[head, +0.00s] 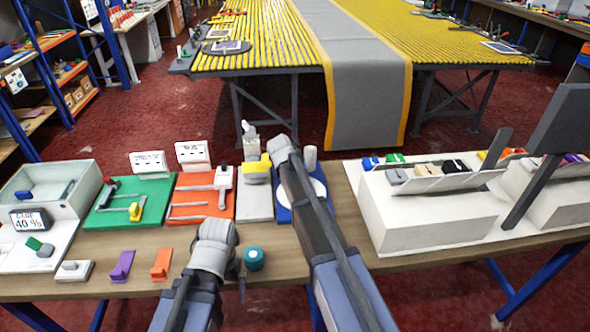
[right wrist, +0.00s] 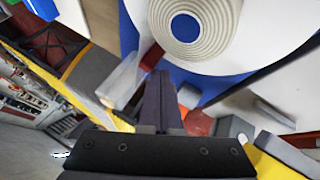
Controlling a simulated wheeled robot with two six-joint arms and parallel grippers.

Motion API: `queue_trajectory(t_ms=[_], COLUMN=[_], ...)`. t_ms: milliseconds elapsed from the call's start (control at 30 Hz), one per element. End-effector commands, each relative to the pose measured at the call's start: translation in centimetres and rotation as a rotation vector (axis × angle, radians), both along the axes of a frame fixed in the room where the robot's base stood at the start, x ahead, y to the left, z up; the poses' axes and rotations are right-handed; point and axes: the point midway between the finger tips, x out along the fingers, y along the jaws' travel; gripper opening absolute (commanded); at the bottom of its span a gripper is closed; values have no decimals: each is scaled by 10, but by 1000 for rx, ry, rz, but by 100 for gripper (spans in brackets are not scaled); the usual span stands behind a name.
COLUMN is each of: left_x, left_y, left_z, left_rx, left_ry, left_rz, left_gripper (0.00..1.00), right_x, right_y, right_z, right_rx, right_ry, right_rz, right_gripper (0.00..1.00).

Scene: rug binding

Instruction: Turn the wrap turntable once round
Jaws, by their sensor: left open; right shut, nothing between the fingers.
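The wrap turntable, a white disc (head: 319,188) on a blue base (head: 283,215), sits on the workbench, partly hidden by my right arm. In the right wrist view the disc (right wrist: 265,45) bears a pale coiled roll (right wrist: 190,20) with a blue centre. My right gripper (right wrist: 163,78) is shut and empty, its dark fingers pointing at the disc's near edge; I cannot tell whether they touch it. My left gripper (head: 238,278) is open over the bench's front, beside a teal round piece (head: 254,259) and apart from the turntable; its fingers are mostly hidden.
Left of the turntable are an orange board (head: 205,198), a green board (head: 130,205) and a clear-walled box (head: 50,183). A white bin unit (head: 420,225) with a dark slanted panel stands at the right. Purple (head: 122,265) and orange (head: 161,263) pieces lie in front.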

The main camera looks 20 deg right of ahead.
Motion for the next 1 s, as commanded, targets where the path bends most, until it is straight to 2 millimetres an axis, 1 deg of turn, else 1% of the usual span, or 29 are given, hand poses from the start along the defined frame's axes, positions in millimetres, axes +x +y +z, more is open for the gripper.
queue_trajectory(t_ms=[467,1000], left_x=[0,0], left_y=[0,0], left_z=[0,0], left_rx=[0,0], left_ry=[0,0], left_rz=[0,0], left_gripper=[98,98], right_x=[-2,-9], right_y=[-15,-31], right_z=[0,0], right_rx=[-1,-1], right_ry=[1,1], right_rz=[-215,-454], right_gripper=[0,0])
